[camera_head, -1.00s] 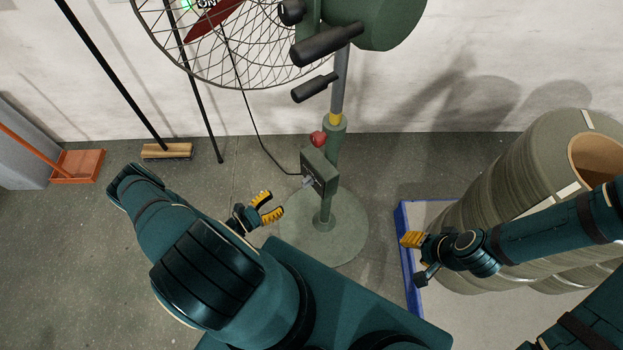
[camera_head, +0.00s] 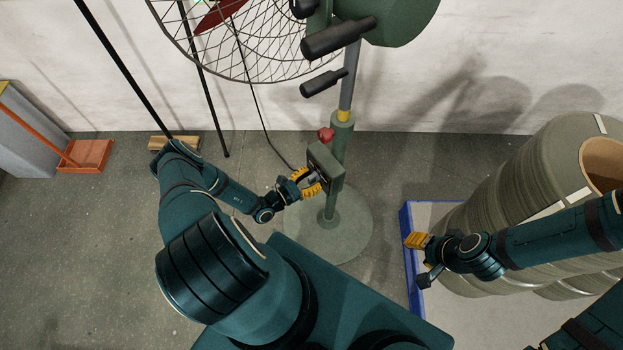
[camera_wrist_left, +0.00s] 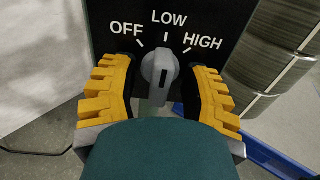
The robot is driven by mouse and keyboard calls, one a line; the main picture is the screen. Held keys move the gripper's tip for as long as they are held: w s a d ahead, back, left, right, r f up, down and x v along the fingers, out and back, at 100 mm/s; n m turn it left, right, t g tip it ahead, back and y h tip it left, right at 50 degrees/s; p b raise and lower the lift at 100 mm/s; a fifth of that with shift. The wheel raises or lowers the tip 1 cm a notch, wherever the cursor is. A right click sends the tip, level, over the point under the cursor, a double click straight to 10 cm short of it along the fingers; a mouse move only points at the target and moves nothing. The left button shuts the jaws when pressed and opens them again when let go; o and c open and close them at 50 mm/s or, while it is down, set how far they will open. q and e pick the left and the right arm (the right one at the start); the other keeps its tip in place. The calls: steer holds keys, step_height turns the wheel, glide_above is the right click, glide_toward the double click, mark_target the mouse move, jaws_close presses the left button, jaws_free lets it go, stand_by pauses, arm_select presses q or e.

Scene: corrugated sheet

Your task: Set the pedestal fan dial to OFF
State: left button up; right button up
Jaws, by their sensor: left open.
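The green pedestal fan (camera_head: 338,160) stands on a round base, with a control box (camera_head: 326,166) on its post. In the left wrist view the box's black panel (camera_wrist_left: 215,20) reads OFF, LOW and HIGH from left to right. The grey dial (camera_wrist_left: 160,70) stands about upright, in line with the LOW mark. My left gripper (camera_head: 306,183) is at the front of the box. Its yellow fingers are open on either side of the dial, with visible gaps, in the left wrist view (camera_wrist_left: 160,95). My right gripper (camera_head: 420,258) is away to the right; its finger opening is unclear.
A large roll of corrugated sheet (camera_head: 520,190) rests on a blue-edged pallet (camera_head: 408,250) at the right. An orange dustpan (camera_head: 88,156) and a broom (camera_head: 165,143) are by the wall at the left. A cable (camera_head: 265,130) hangs behind the box.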

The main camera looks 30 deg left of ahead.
arm_select(q)
steer(key=shift+c, duration=0.3)
jaws_close()
steer(key=shift+n, duration=0.4)
steer(key=shift+b, duration=0.4)
steer(key=n+b, duration=0.1)
steer(key=n, duration=0.1)
steer(key=shift+n, duration=0.3)
steer(key=n+b, duration=0.1)
steer(key=n, duration=0.2)
steer(key=shift+b, duration=0.3)
steer(key=shift+n+b, duration=0.4)
steer(key=shift+n, duration=0.9)
